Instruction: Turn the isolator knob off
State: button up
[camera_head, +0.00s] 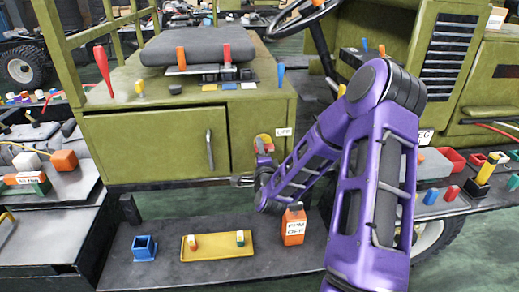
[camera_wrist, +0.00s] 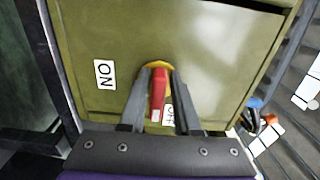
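The isolator knob is a red handle (camera_wrist: 158,90) on a round yellow plate (camera_wrist: 159,65), fixed to an olive green panel. In the head view the yellow plate (camera_head: 262,139) shows beside a white OFF label (camera_head: 284,132). In the wrist view an ON label (camera_wrist: 104,74) is left of the knob, and an OFF label (camera_wrist: 169,116) lies below it, partly hidden by the handle and a finger. My gripper (camera_wrist: 160,72) is open, with one finger on each side of the red handle. Narrow gaps show beside the handle; whether either finger touches it I cannot tell.
Below the panel, a dark shelf (camera_head: 180,279) holds a blue bin (camera_head: 144,249), a yellow tray (camera_head: 218,255) with small parts and an orange labelled container (camera_head: 294,226). Red bins (camera_head: 452,160) and loose pieces stand at the right. A silver door handle (camera_head: 210,149) is left of the knob.

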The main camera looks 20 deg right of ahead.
jog(key=shift+o, duration=1.1)
jog(key=shift+s, duration=0.1)
jog(key=p+v, duration=1)
jog(key=v, duration=0.7)
jog(key=shift+p, duration=0.4)
jog(key=shift+a, duration=0.1)
